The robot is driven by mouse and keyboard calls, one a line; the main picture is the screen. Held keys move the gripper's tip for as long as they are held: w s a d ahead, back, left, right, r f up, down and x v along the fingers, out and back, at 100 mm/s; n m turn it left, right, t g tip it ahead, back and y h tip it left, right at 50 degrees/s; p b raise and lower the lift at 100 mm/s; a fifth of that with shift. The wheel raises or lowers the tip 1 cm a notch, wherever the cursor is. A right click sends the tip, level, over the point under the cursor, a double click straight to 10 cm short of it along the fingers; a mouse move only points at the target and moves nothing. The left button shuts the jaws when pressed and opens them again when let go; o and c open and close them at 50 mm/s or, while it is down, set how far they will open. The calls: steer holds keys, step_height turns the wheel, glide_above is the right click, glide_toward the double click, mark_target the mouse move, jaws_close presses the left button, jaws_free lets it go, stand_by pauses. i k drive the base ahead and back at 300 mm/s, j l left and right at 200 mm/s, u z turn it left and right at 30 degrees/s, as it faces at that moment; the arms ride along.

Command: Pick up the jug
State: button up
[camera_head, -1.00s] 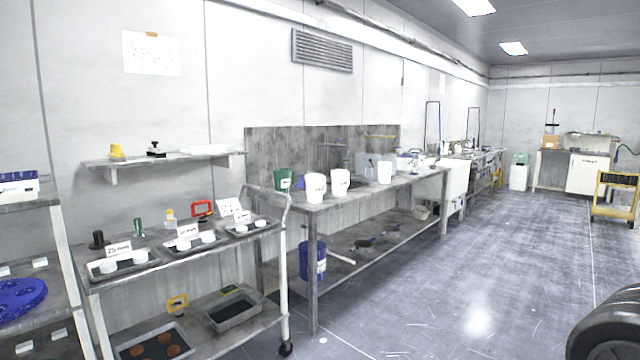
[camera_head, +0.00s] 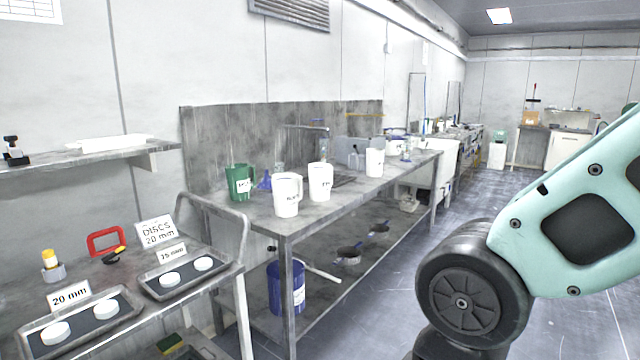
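Several jugs stand upright on the grey metal bench (camera_head: 345,209). A green jug (camera_head: 240,183) with a white label is at the back left. A white jug (camera_head: 287,196) with dark lettering stands nearest the front edge. Another white jug (camera_head: 320,182) is just right of it, and a smaller white vessel (camera_head: 374,163) stands further along. I cannot tell which jug the task means. My arm shows at the right, well apart from the jugs. My gripper is out of view.
A cart (camera_head: 205,284) at the lower left holds trays with white discs and a red-framed object (camera_head: 106,242). A blue bucket (camera_head: 287,290) is under the bench. A wall shelf (camera_head: 90,156) is at the left. The floor (camera_head: 385,285) right of the bench is open.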

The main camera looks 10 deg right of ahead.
mark_target(320, 174)
steer(key=i, duration=1)
steer(key=i+l, duration=0.2)
steer(key=i, duration=0.35)
steer(key=i+l+z, duration=0.1)
steer(key=i+l, duration=0.15)
steer(key=i, duration=0.25)
steer(key=i+l+z, duration=0.1)
steer(key=i, duration=0.45)
steer(key=i+l, duration=0.2)
steer(key=i, duration=0.35)
